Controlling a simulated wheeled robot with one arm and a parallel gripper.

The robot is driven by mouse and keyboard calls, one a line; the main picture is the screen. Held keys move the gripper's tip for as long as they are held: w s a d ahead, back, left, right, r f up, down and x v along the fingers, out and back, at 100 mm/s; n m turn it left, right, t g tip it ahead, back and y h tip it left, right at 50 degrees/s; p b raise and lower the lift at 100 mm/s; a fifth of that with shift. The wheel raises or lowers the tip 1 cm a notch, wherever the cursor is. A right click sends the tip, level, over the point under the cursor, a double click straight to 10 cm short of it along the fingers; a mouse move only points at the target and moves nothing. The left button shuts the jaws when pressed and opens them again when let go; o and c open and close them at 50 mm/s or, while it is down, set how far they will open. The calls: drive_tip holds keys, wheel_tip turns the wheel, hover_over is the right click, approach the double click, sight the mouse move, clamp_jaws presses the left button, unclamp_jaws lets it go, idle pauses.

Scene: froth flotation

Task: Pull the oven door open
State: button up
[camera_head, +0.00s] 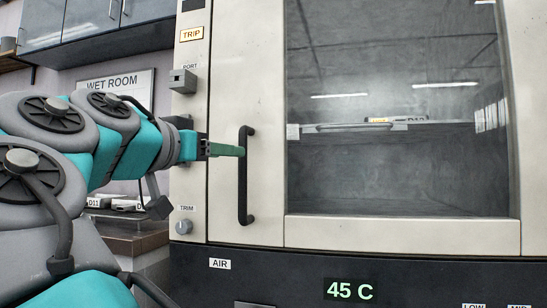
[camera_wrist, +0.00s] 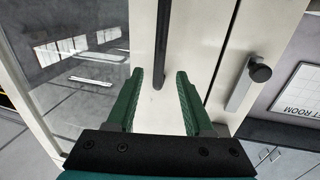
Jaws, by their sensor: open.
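The oven door (camera_head: 400,233) is cream with a large dark window and looks closed. Its handle (camera_head: 245,195) is a black upright bar near the door's left edge. My gripper (camera_head: 241,151) has green fingers that reach the upper half of the handle from the left. In the wrist view my gripper (camera_wrist: 160,72) is open, and the handle (camera_wrist: 161,42) shows between the two fingertips with a gap on each side. I cannot tell how deep the bar sits between the fingers.
Left of the door, the oven front has a grey port block (camera_head: 182,81) and a trim knob (camera_head: 183,227). Below is a dark panel with a display (camera_head: 350,290) reading 45 C. A counter (camera_head: 140,238) and wall cabinets (camera_head: 90,18) stand at the left.

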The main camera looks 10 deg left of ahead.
drive_tip(key=x, duration=0.7)
drive_tip(key=shift+f, duration=0.1)
clamp_jaws()
idle(1.3)
